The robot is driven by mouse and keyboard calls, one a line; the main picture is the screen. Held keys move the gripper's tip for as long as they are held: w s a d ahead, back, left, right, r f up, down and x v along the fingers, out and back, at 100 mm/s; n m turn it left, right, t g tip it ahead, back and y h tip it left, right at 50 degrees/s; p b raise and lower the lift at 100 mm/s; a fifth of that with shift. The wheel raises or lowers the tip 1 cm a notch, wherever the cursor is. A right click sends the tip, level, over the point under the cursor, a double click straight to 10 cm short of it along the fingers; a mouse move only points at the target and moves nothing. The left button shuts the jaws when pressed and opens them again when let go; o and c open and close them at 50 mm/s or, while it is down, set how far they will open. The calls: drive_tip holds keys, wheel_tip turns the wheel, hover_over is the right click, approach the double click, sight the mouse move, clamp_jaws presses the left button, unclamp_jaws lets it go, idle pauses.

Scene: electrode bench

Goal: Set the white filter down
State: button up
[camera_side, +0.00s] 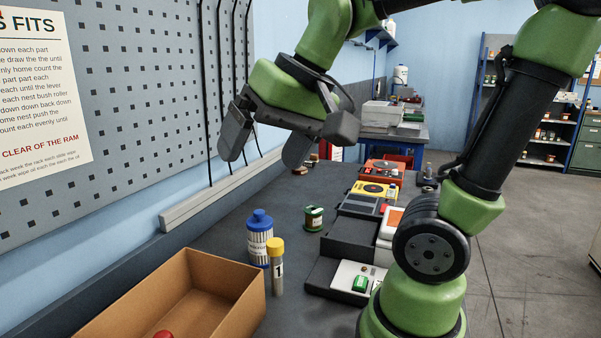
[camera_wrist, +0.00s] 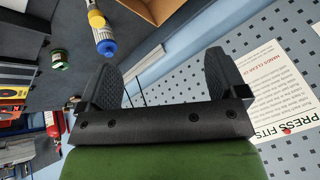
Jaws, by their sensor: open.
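My gripper (camera_side: 266,148) is open and raised in the air above the back of the bench, near the pegboard. In the wrist view its two fingers (camera_wrist: 158,66) are wide apart with nothing between them. I cannot make out a thing that is clearly the white filter.
A cardboard box (camera_side: 250,296) with something red inside sits front left. A green-banded jar (camera_side: 314,218) stands mid-bench. A black tray (camera_side: 318,275) holds a white block with a green part. Coloured devices (camera_side: 375,189) line the right side. The pegboard (camera_side: 150,90) rises behind the bench.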

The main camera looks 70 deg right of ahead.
drive_tip(key=s+a+f+n+t+y, duration=0.1)
drive_tip(key=s+a+n, duration=0.1)
drive_tip(key=s, duration=0.3)
drive_tip(key=shift+s+a+f, duration=0.35)
drive_tip(key=shift+a+f, duration=0.05)
